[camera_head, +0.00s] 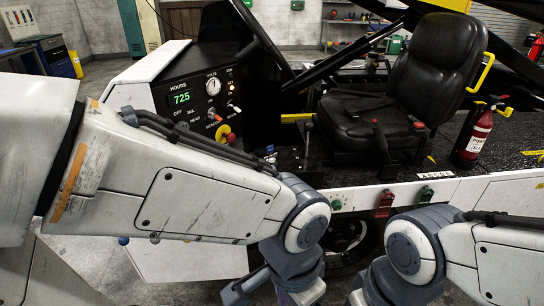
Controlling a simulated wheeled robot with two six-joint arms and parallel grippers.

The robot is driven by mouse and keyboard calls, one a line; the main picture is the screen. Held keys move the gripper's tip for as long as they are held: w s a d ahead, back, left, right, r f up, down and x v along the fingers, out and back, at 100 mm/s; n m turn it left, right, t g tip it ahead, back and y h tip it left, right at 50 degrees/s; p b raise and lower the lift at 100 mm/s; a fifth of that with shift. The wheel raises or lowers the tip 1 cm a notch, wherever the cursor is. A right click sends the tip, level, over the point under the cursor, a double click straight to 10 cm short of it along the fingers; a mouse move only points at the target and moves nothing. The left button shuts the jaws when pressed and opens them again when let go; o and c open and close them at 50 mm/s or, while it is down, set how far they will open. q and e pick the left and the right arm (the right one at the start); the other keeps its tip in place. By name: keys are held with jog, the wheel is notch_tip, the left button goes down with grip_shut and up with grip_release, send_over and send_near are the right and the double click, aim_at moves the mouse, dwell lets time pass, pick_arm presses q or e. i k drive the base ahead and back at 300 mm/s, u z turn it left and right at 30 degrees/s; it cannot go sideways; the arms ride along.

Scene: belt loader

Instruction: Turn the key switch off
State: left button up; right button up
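The black dashboard panel (200,75) of the belt loader shows at the upper left, with a green "725" hours display (181,98) and a round gauge (213,86). The key switch (184,124) seems to sit under the "OFF" and "IGN." labels; it is small and dark, partly hidden by my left arm, and its position cannot be read. My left gripper (275,291) hangs low, below and right of the panel, cut off by the bottom edge. My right gripper (372,295) is low at the bottom edge, also cut off. Neither visibly touches anything.
A yellow-and-red knob (223,133) is at the panel's lower right. A black seat (430,75) with levers stands right of the steering wheel. A red fire extinguisher (479,132) is at the right.

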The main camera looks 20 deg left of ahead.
aim_at(271, 159)
jog(key=z, duration=0.15)
jog(key=i, duration=1)
jog(key=u, duration=0.45)
